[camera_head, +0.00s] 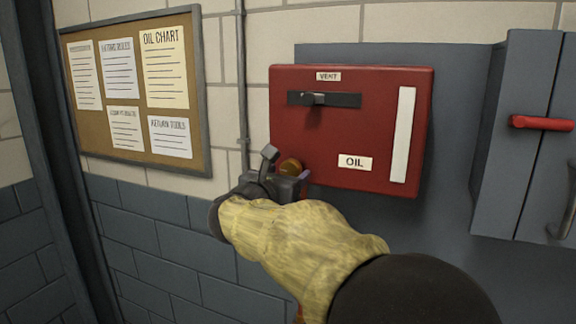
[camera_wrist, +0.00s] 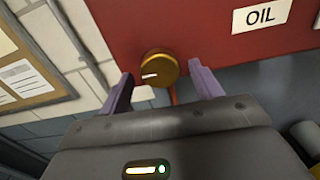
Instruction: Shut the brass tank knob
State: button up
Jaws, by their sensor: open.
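The brass knob (camera_wrist: 160,69) sits at the lower left part of the red box, left of the OIL label. A pale mark shows on its face, pointing left in the wrist view. In the head view the brass knob (camera_head: 291,167) is partly hidden by my gripper (camera_head: 287,172). In the wrist view my gripper (camera_wrist: 160,88) is open, with its two purple fingers apart, one on each side below the knob. Whether a finger touches the knob cannot be told.
The red box (camera_head: 350,80) carries a VENT slider (camera_head: 314,99), an OIL label (camera_head: 354,163) and a white vertical strip (camera_head: 403,135). A grey cabinet (camera_head: 500,150) with a red handle (camera_head: 542,123) is at right. A notice board (camera_head: 200,100) and a pipe (camera_head: 242,80) are at left.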

jog(key=shift+w+d, duration=0.2)
jog(key=shift+w, duration=0.35)
jog(key=shift+c, duration=0.3)
jog(key=c, duration=0.9)
